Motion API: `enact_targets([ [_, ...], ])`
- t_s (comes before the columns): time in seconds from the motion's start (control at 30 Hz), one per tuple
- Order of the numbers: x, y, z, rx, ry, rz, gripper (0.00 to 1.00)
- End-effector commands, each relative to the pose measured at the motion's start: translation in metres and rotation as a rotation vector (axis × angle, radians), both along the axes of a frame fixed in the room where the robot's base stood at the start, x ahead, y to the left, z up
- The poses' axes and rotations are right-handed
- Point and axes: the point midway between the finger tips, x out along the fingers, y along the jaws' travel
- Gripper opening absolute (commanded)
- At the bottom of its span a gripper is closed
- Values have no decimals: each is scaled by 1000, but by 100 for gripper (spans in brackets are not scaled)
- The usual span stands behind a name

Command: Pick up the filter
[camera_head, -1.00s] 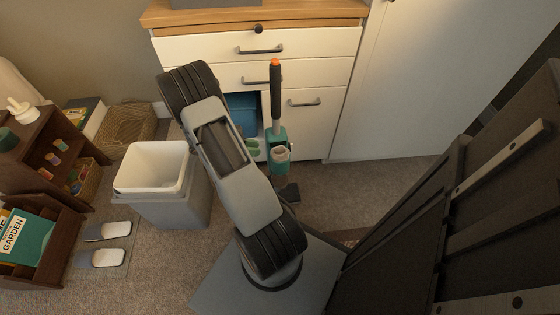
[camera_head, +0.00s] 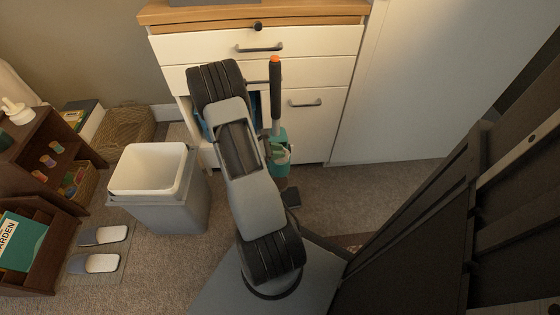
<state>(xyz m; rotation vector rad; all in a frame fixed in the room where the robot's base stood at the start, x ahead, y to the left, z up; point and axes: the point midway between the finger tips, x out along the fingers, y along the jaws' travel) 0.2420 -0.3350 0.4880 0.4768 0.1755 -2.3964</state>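I cannot make out a filter for certain. A stick-like device (camera_head: 276,100) with a black handle, orange tip and green lower body stands upright in front of the white cabinet. A pale, cup-like part (camera_head: 280,157) shows on its green body, but I cannot tell whether it is a filter. My arm rises in the middle of the view and covers the left edge of the device's lower body. My gripper is not in view.
The white cabinet (camera_head: 318,128) has a wooden top and an open compartment mostly hidden by my arm. A grey bin (camera_head: 170,212) stands left of my arm. Slippers (camera_head: 95,263) lie on the floor near a brown shelf (camera_head: 42,150). Some carpet right of the device is clear.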

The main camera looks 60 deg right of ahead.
Motion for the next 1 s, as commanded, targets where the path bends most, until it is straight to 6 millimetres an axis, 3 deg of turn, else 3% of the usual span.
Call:
enact_targets([
  [0.17, 0, 0, 0, 0, 0, 0, 24],
  [0.4, 0, 0, 0, 0, 0, 0, 1],
  [1.0, 0, 0, 6, -1, -1, 1, 0],
])
